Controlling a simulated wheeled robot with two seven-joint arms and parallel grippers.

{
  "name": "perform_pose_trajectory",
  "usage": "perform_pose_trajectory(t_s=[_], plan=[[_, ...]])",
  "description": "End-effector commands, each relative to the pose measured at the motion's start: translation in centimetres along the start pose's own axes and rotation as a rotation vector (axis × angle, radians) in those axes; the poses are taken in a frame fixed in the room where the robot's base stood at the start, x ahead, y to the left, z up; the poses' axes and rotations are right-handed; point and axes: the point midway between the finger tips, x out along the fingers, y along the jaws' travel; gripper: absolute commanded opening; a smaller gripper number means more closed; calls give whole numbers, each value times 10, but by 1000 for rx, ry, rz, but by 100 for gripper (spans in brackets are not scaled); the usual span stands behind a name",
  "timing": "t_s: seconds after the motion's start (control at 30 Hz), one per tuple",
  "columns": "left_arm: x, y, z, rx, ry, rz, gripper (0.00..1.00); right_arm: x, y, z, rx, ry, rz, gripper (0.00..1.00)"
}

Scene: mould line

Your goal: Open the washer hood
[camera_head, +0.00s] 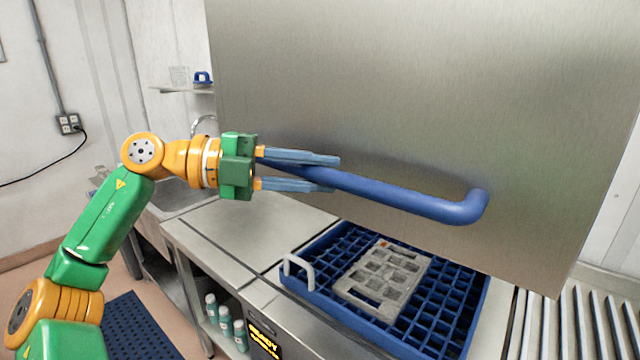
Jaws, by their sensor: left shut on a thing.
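The washer hood (420,90) is a large steel panel raised above the counter. Its lower edge stands clear above a blue rack (305,287). A blue bar handle (420,203) runs across the hood's lower front. My left gripper (335,174) reaches in from the left and is shut on the handle near its left end, with one finger above the bar and one below. The handle's left end is partly hidden by the fingers. My right gripper is not in view.
A grey mould plate (384,275) lies in the blue rack, which has a white handle (299,270). A steel counter (215,235) and a sink (178,195) are at left. Bottles (225,322) stand on a shelf below. Rollers (570,325) are at right.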

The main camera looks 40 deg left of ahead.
Motion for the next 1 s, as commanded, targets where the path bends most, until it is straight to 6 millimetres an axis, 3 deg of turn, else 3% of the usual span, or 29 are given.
perform_pose_trajectory(t_s=[0.43, 0.47, 0.53, 0.87, 1.0], plan=[[-1, -4, 0, 1, -3, -2, 0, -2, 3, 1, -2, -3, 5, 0], [-1, -4, 0, 1, -3, -2, 38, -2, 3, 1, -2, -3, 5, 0], [-1, -3, 0, 1, -3, -2, 57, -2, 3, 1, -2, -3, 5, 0], [-4, -2, 0, 2, -3, -3, 60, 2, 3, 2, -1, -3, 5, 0], [-30, 2, 2, 3, -6, -7, 60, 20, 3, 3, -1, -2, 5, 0]])
